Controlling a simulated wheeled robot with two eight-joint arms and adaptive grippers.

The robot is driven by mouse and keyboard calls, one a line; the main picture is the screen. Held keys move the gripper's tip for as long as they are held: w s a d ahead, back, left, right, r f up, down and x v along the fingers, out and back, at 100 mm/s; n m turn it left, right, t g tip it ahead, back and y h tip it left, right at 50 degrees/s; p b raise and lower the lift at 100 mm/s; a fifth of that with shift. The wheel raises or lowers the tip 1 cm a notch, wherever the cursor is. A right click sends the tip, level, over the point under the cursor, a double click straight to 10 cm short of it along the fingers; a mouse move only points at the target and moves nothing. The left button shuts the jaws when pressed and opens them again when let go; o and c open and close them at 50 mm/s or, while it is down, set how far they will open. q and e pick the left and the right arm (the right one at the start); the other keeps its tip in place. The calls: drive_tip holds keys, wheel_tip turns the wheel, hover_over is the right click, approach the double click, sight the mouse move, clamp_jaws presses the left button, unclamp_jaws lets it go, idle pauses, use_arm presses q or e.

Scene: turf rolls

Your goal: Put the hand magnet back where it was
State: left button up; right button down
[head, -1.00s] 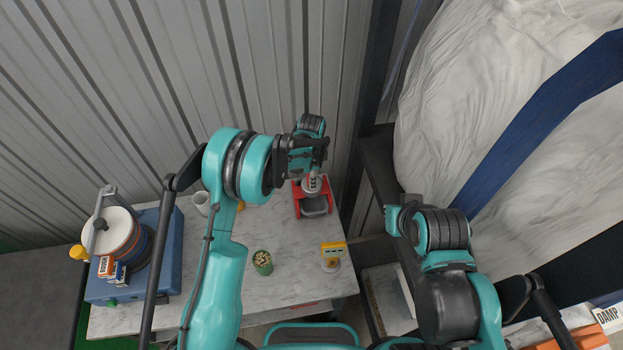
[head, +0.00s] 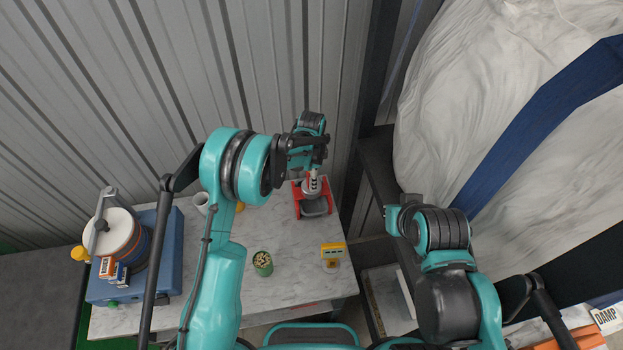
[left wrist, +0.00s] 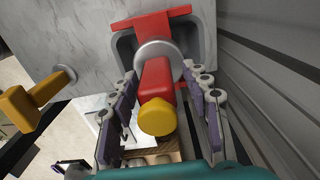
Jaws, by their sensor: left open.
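A red bar with a yellow rounded end and a silver disc, which I take for the hand magnet (left wrist: 157,82), stands at the red and dark grey holder (left wrist: 125,45) on the marble table. In the head view the holder (head: 298,201) is at the table's far right corner, and the magnet (head: 313,184) shows partly above it. My left gripper (left wrist: 160,117) is open, with one finger on each side of the red bar and gaps visible. Whether the magnet is fully seated is hard to tell. My right gripper is not in view; only its arm shows.
A yellow-handled piece with a round disc (head: 332,250) is nearer on the table (head: 290,285). The corrugated wall is close behind; a big white bag is right.

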use_arm(q)
drive_tip(key=r, duration=0.2)
drive_tip(key=s+r, duration=0.1)
drive_tip(key=r, duration=0.2)
drive_tip(key=shift+s+a+r, duration=0.15)
drive_tip(key=shift+a+r, duration=0.15)
drive_tip(key=shift+a, duration=0.05)
drive_tip(key=shift+r, duration=0.4)
drive_tip(key=s+a+r+n+t, duration=0.2)
drive_tip(key=s+a+r+n, duration=0.25)
drive_tip(key=r, duration=0.35)
drive_tip(key=s+a+r+n+t, duration=0.1)
drive_tip(key=s+a+r+n, duration=0.2)
drive_tip(key=s+a+r, duration=0.4)
drive_tip(key=s+a+r+n+t, duration=0.1)
drive_tip(key=s+a+n+t, duration=0.1)
drive_tip(key=s+n, duration=0.2)
drive_tip(key=s+a+n+t, duration=0.2)
drive_tip(key=s+a+n, duration=0.1)
drive_tip(key=s, duration=0.6)
drive_tip(key=shift+a+r+n, duration=0.3)
drive_tip(key=shift+r+n, duration=0.1)
drive_tip(key=shift+n, duration=0.25)
drive_tip(key=shift+f, duration=0.15)
